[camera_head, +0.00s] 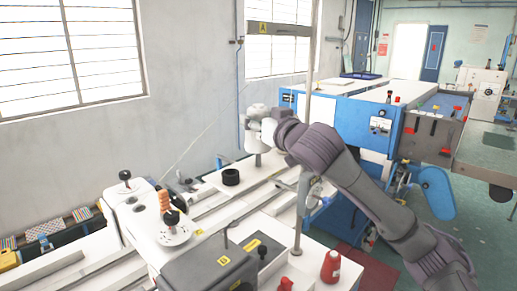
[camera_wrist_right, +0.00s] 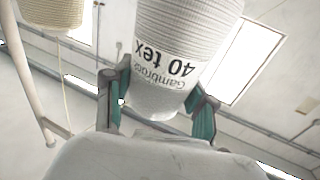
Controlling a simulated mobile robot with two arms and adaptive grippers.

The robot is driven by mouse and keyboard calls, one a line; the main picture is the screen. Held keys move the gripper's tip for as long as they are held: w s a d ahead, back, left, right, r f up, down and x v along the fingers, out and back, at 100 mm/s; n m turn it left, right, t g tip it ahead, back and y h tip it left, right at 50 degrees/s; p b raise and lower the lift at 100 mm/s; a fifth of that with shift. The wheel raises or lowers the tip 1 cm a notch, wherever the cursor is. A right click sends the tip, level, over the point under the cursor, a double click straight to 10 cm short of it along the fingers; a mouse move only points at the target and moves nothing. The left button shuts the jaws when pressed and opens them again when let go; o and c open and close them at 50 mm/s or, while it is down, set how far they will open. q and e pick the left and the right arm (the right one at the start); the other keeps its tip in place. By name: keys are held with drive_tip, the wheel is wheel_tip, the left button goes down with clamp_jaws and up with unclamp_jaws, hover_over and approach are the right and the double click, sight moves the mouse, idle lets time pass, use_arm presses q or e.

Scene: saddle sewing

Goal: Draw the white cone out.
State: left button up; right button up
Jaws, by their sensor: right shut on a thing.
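The white cone (camera_wrist_right: 185,45) fills the upper middle of the right wrist view. It is a ribbed thread cone with a printed label reading "40 tex", upside down in that view. My right gripper (camera_wrist_right: 162,92) is shut on its narrow end, with one green-padded finger on each side. In the head view my right gripper (camera_head: 261,122) is at the centre, above the white machine table. There the cone is small and partly hidden by the gripper and wrist. My left gripper is not in view.
A cream thread cone (camera_wrist_right: 52,15) is close by in the right wrist view. A vertical metal pole (camera_head: 306,110) stands beside my right arm. A black ring (camera_head: 231,177) and a red cone-shaped item (camera_head: 330,267) sit on the table. A blue machine (camera_head: 350,112) stands behind.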

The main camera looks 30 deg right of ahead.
drive_tip(key=shift+r+p, duration=1.9)
drive_tip(key=shift+r, duration=0.35)
drive_tip(key=shift+r, duration=0.1)
wheel_tip(320, 180, up, 4)
drive_tip(key=p, duration=0.4)
